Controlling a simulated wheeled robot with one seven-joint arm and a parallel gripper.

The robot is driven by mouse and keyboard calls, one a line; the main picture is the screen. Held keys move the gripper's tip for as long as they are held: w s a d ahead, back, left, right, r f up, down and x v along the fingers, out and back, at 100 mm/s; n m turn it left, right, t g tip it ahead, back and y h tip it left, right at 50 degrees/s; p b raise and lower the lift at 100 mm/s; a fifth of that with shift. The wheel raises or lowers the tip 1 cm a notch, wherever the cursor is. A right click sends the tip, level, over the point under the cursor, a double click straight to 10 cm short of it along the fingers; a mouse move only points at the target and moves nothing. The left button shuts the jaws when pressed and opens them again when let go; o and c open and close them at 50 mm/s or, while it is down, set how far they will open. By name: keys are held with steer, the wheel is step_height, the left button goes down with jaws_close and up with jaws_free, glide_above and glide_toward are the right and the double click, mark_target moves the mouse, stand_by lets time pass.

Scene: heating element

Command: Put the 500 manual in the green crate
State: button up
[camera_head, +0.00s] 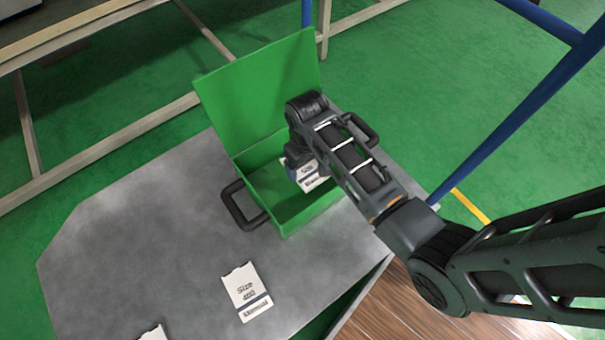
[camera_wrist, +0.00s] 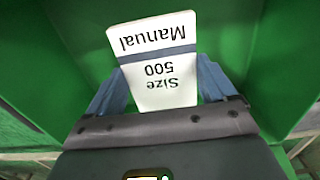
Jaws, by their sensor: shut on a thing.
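The 500 manual (camera_wrist: 155,65) is a white card printed "Size 500 Manual", seen upside down in the wrist view. My gripper (camera_wrist: 163,88) is shut on it, with a blue finger at each side. In the head view the manual (camera_head: 309,176) is over the opening of the green crate (camera_head: 255,188), partly hidden by my arm. The crate's lid (camera_head: 255,85) stands open at the back. The crate's green walls surround the manual in the wrist view. I cannot tell whether the manual touches the crate floor.
The crate stands on a grey table (camera_head: 130,235). A "Size 400" manual (camera_head: 246,290) lies in front of it, and another white card (camera_head: 153,333) is cut off at the bottom edge. The crate has a black handle (camera_head: 237,212) on its left. The table's left part is clear.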

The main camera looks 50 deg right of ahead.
mark_target(305, 175)
steer(key=shift+f+b, duration=1)
steer(key=shift+f, duration=1.7)
steer(key=shift+f, duration=0.1)
steer(key=o, duration=0.9)
step_height(305, 175, up, 12)
steer(key=p, duration=0.4)
steer(key=shift+p, duration=0.4)
